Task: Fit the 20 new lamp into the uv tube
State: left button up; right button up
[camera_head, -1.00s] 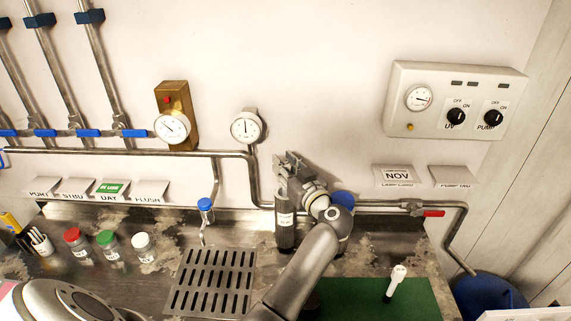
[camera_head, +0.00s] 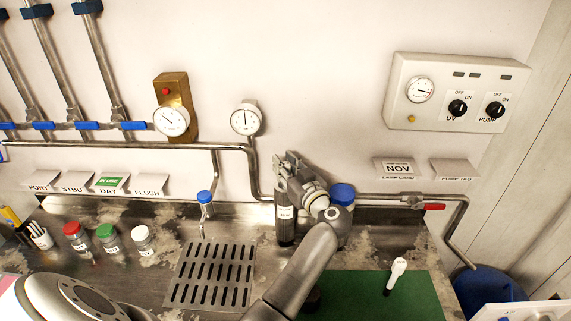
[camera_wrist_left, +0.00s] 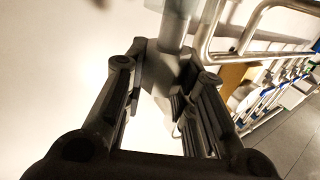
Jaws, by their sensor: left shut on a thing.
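My left gripper (camera_head: 285,180) is over the top of a dark upright cylinder with a white label (camera_head: 286,227), which stands against the back wall and looks like the uv tube. In the left wrist view the gripper's fingers (camera_wrist_left: 165,95) close around a grey faceted piece with a pale cylinder (camera_wrist_left: 174,25) beyond it. I cannot tell for sure whether this is the lamp, or how far it sits in the tube. The gripper hides the tube's top. A white piece (camera_head: 397,270) stands on the green mat (camera_head: 365,300). My right gripper is out of view.
A slotted drain grate (camera_head: 212,275) and small jars (camera_head: 107,238) lie left. Pipes (camera_head: 380,197) run along the wall. A control box (camera_head: 455,92) hangs at right.

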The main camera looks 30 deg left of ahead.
pick_arm(q)
jog(key=shift+f+b, duration=0.3)
jog(key=shift+f, duration=0.65)
jog(key=o, duration=0.9)
jog(key=shift+o, duration=0.2)
jog(key=shift+r, duration=0.1)
notch_tip(320, 180, up, 10)
jog(key=shift+f, duration=0.1)
